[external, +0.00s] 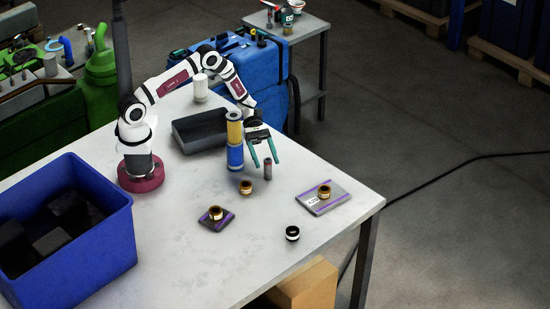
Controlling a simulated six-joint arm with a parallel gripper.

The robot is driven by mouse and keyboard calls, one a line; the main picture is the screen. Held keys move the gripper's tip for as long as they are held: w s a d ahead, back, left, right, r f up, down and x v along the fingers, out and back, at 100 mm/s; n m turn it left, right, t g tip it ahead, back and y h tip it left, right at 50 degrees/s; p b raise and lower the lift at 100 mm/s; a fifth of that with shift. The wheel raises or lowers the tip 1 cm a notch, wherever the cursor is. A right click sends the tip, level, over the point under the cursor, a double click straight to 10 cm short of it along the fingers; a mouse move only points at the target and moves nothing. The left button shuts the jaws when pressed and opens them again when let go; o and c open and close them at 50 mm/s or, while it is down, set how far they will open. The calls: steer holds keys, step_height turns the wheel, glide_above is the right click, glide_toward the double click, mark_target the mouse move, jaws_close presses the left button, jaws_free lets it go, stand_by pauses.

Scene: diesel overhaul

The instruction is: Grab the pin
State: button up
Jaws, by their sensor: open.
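A small upright grey-brown cylinder (267,170), which looks like the pin, stands on the light table (170,240) right of the blue and yellow cylinder. My gripper (266,164) points down with its two teal fingers apart and nothing held between them. The fingertips show at about the height of the pin's top, one to each side of it in the picture. I cannot tell from this one view whether the pin is truly between the fingers or whether they touch it.
A blue and yellow cylinder (235,157) stands close left of my gripper. Brass rings (246,187) lie nearby, one on a small plate (227,221) and one on a larger plate (309,204). A black-white ring (292,233), grey tray (186,142) and blue bin (121,248) are around.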

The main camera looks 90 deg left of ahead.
mark_target(269, 170)
steer(key=x, duration=0.6)
steer(key=shift+d+r, duration=0.1)
steer(key=shift+d, duration=0.15)
jaws_close()
